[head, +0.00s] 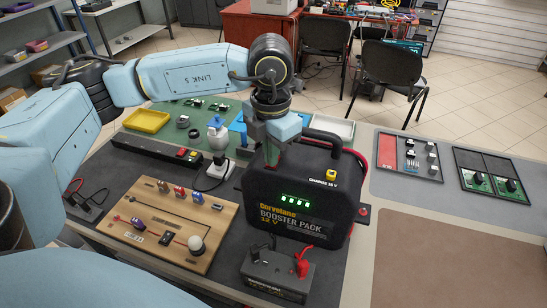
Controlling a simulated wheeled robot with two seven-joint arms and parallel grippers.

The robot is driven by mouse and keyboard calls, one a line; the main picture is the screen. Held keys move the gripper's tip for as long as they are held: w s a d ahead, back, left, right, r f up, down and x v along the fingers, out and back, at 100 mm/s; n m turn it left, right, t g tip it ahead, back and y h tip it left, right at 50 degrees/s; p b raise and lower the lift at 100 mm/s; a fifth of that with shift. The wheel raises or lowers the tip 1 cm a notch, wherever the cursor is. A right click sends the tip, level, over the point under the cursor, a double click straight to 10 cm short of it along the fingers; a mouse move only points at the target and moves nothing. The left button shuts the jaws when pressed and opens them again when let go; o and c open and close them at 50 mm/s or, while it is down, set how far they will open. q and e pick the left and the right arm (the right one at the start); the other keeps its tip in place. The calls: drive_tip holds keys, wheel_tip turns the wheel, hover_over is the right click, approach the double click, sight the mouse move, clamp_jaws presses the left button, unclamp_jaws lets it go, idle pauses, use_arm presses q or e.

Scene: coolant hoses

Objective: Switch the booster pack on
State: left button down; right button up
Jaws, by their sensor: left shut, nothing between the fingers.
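The black booster pack (300,222) stands upright on the dark mat, with its carry handle on top. Several green lights glow on its front. A yellow knob or button (332,174) sits near its upper right, by the "CHARGE" label. A red part (364,210) shows at its right side. My left gripper (272,160) points down at the pack's upper left corner, shut with nothing between its fingers. The gripper covers that corner. I cannot tell whether the fingertips touch the pack. I cannot make out a power switch for certain.
A dark box with red and black plugs (278,272) stands in front of the pack. A wooden circuit board (160,215) lies left. Trays of parts (408,157) lie right; the brown mat (450,255) is clear.

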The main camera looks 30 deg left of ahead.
use_arm(q)
drive_tip(key=shift+r+p, duration=1.75)
drive_tip(key=shift+r, duration=1.55)
drive_tip(key=shift+s+f, duration=0.1)
